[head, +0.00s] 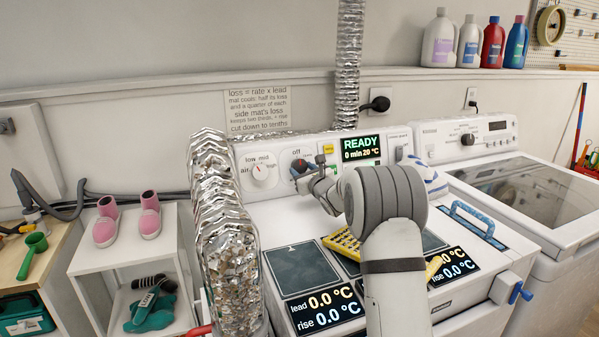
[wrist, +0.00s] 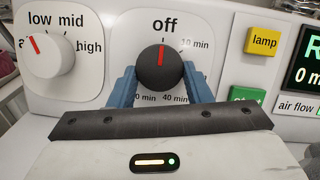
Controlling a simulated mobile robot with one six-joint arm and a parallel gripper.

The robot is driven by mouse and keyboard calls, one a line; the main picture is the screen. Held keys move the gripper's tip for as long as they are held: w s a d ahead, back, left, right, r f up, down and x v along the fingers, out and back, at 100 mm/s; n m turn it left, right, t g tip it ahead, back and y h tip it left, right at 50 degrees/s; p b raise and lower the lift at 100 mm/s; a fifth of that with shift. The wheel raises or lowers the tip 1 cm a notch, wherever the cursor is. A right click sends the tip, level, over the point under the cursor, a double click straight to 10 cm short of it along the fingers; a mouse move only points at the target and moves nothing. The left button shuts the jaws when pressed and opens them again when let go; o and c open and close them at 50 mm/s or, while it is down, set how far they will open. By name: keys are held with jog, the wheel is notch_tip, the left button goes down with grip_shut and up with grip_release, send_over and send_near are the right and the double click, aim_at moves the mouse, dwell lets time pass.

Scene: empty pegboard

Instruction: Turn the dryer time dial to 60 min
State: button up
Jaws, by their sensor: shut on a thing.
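The dryer time dial (wrist: 160,68) is a dark round knob on the white dryer panel. Its red pointer points straight up at "off". "10 min" reads at its upper right, "40 min" at its lower right, and a partly hidden "0 min" label at its lower left. My gripper (wrist: 161,80) has its blue fingers on the dial's left and right sides, shut on it. In the head view my gripper (head: 304,172) is at the panel and covers part of the dial. The display (head: 361,149) reads READY, 0 min, 20 °C.
A white heat knob (wrist: 46,54) marked low, mid and high is left of the dial. A yellow lamp button (wrist: 264,42) and a green button (wrist: 246,97) are to its right. A foil duct (head: 222,230) rises left of my arm.

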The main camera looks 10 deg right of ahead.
jog(key=shift+a, duration=0.35)
jog(key=shift+d+f, duration=0.15)
jog(key=shift+d, duration=0.05)
jog(key=shift+f+m+b, duration=0.1)
jog(key=shift+m+b, duration=0.2)
jog(key=shift+b, duration=0.45)
